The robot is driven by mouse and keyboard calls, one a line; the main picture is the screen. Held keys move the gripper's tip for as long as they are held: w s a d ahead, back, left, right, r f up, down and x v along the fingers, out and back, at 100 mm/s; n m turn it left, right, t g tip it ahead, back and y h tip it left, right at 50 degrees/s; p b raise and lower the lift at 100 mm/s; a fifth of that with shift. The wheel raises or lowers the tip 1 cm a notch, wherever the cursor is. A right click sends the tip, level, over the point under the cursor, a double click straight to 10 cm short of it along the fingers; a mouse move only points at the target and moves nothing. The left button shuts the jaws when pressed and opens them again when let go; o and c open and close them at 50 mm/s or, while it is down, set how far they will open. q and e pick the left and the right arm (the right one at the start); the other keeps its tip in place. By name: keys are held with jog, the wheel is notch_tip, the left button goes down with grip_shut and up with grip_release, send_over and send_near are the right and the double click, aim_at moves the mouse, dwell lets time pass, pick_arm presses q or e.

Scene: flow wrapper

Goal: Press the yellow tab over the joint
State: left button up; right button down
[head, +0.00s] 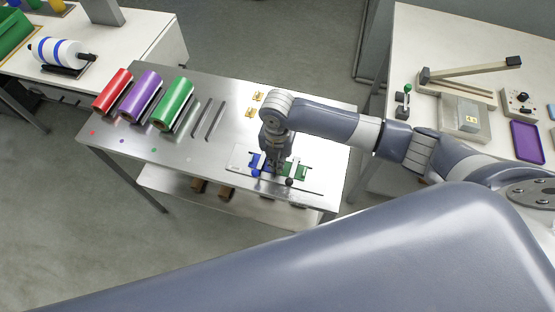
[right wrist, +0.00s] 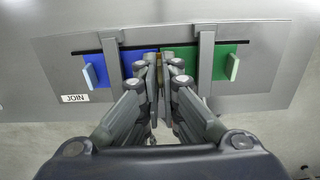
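My right gripper (head: 273,166) points down over the white join plate on the steel table. In the right wrist view its fingers (right wrist: 162,72) are nearly together at the meeting line of a blue film piece (right wrist: 114,67) and a green film piece (right wrist: 232,62). A narrow tan-yellow strip, which looks like the yellow tab (right wrist: 160,76), shows between the fingertips; most of it is hidden. The fingers hide the joint, so I cannot tell whether the tab touches it. My left gripper is out of view.
Two grey bars (right wrist: 206,58) cross the films beside the fingers. A JOIN label (right wrist: 75,98) marks the plate. Small yellow-orange pieces (head: 251,112) lie behind the plate. A side table with a lever device (head: 465,115) is at right.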

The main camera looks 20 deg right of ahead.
jog(key=shift+s+f, duration=0.1)
jog(key=shift+f, duration=0.1)
dwell(1.2)
jog(key=c, duration=1.7)
grip_release()
notch_tip(320, 180, up, 12)
jog(key=shift+r, duration=0.1)
